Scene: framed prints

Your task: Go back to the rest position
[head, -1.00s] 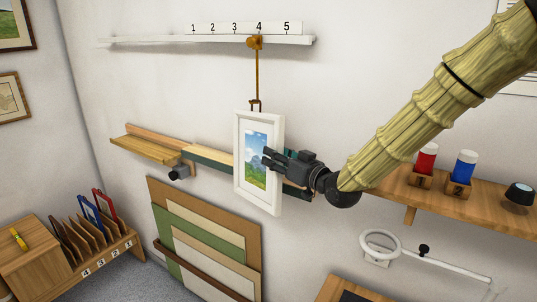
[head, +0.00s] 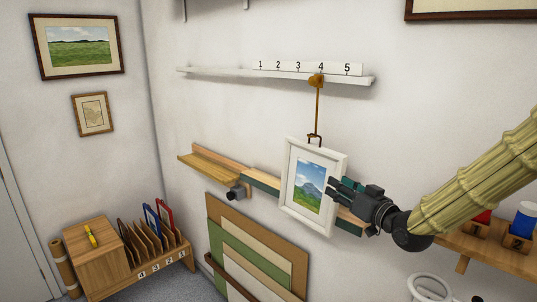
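A white-framed landscape print (head: 311,190) hangs by a hook on an orange cord from a slider (head: 316,80) near mark 4 on the white wall rail (head: 220,72). My gripper (head: 336,190) is at the print's right edge, its dark fingertips overlapping that edge in the picture. Whether they touch the frame is unclear, and the gap between the fingers cannot be made out. My arm reaches in from the right.
A wooden ledge (head: 213,167) runs behind the print. Boards (head: 235,235) lean on the wall below. A numbered rack (head: 165,268) stands at lower left. A shelf with red and blue containers (head: 524,222) is at the right, close under my arm.

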